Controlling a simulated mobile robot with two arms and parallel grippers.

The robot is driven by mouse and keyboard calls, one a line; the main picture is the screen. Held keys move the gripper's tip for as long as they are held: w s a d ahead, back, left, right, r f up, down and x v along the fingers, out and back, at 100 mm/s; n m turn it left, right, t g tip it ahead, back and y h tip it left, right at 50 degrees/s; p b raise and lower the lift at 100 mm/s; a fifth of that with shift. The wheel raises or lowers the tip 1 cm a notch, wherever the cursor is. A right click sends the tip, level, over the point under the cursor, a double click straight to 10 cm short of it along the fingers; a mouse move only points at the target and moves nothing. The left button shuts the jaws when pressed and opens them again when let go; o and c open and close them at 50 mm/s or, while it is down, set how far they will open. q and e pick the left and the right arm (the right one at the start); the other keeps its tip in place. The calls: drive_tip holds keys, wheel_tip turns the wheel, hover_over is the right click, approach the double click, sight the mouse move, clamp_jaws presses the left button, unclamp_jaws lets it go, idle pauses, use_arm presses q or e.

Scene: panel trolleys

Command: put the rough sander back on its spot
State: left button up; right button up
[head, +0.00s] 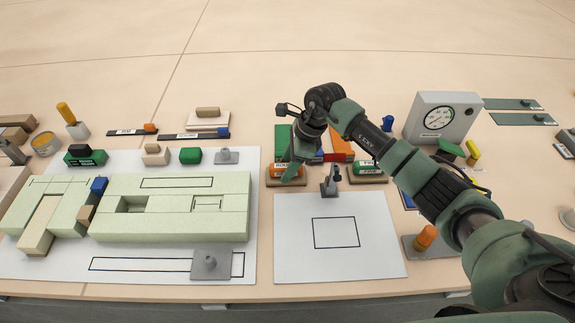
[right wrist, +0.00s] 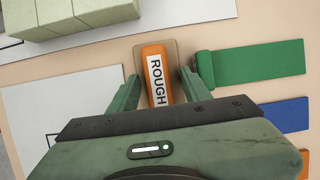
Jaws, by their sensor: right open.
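The rough sander (head: 285,169) is orange with a white ROUGH label. It sits on a brown base or pad at the back edge of the right white sheet, and it also shows in the right wrist view (right wrist: 152,62). My right gripper (right wrist: 163,88) is open, with one finger on each side of the sander's orange body. Whether the fingers touch it I cannot tell. In the head view the gripper (head: 293,166) partly covers the sander. The brown pad (right wrist: 171,47) shows around the sander's far end. My left gripper is not in view.
The FINE sander (head: 368,170) stands to the right on a similar brown base. A grey clamp-like stand (head: 330,187) is close by. Green (right wrist: 258,64) and blue (right wrist: 286,114) strips lie right of the gripper. The white sheet (head: 290,255) with a drawn rectangle is clear in front.

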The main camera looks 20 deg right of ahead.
drive_tip(key=p+v, duration=0.6)
drive_tip(key=v, duration=0.6)
drive_tip(key=shift+r+p, duration=0.2)
drive_tip(key=shift+p, duration=0.15)
